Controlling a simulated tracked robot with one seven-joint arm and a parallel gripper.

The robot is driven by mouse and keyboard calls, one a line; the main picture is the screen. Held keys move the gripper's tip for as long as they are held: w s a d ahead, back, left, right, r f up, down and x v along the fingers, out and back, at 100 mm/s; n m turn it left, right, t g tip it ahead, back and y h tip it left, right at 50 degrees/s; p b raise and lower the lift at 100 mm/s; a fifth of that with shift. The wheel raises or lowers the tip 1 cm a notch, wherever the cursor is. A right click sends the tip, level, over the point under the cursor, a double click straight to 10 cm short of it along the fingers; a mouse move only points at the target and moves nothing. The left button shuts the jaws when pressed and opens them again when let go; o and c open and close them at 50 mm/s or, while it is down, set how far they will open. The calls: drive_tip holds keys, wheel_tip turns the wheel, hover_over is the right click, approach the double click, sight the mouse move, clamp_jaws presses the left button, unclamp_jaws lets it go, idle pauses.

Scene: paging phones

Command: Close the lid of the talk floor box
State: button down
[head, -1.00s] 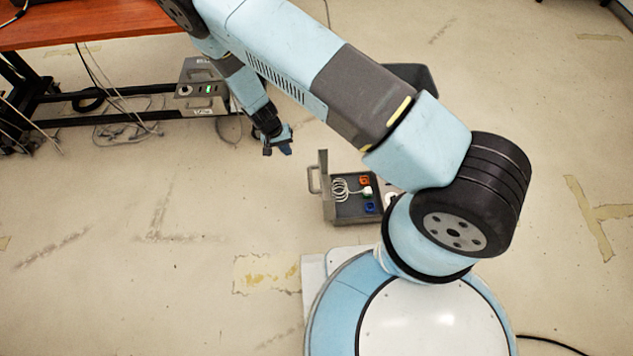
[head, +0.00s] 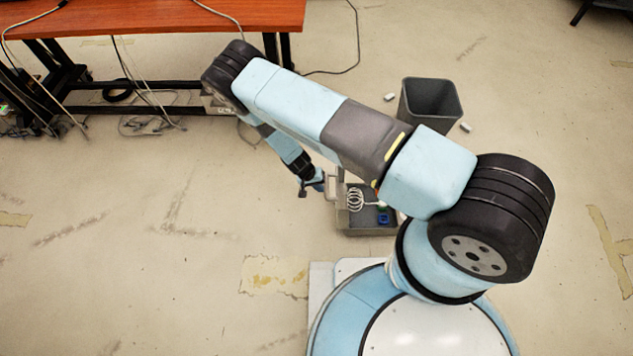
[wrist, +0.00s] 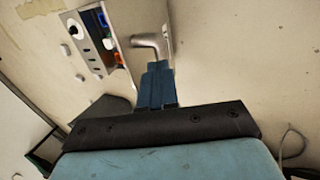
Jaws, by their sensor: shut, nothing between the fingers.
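The talk floor box (head: 368,230) is a grey box on the floor just beyond my base. Its lid (head: 340,190) stands upright along the left side, so the box is open. A coiled white cord and a blue socket (head: 383,218) show inside. The lid's grey handle (head: 329,186) sticks out to the left. My gripper (head: 313,188) is shut and empty, right beside the handle on the lid's outer side.
A dark bin (head: 430,103) stands beyond the box to the right, with small white pieces on the floor around it. A desk (head: 160,20) with hanging cables is at the back left. The floor left of the box is clear.

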sight(327, 195)
drive_tip(key=x, duration=0.3)
drive_tip(key=shift+d+r, duration=0.15)
drive_tip(key=shift+d, duration=1.75)
drive_tip(key=shift+d+r, duration=0.1)
